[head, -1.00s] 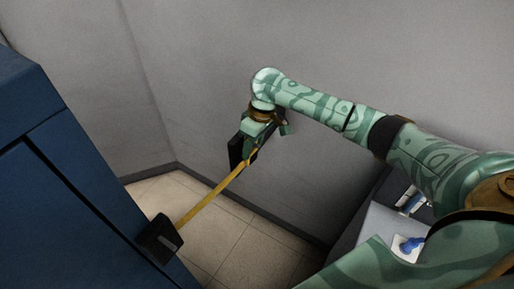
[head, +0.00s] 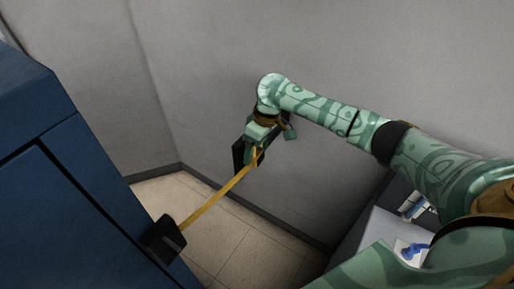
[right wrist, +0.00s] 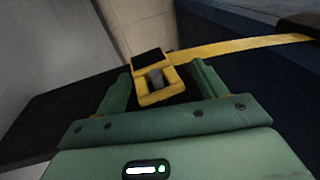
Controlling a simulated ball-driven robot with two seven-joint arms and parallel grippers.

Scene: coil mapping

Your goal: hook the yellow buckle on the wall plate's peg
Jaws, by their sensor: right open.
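The yellow buckle (right wrist: 158,85) shows in the right wrist view as a square frame with a black pad at its far end. A grey stub, which looks like the peg (right wrist: 156,78), shows inside the frame's opening. The dark wall plate (head: 238,155) is behind it and also shows in the right wrist view (right wrist: 55,110). My right gripper (head: 257,158) is at the plate. Its fingers stand apart on either side of the buckle, with gaps visible in the wrist view (right wrist: 161,76). The buckle is mostly hidden in the head view. My left gripper is out of view.
A yellow strap (head: 218,195) runs straight from the buckle to a black reel box (head: 163,239) on the blue cabinet (head: 80,200) at left. Grey walls (head: 200,60) meet in a corner. A grey surface with a blue item (head: 412,250) lies lower right.

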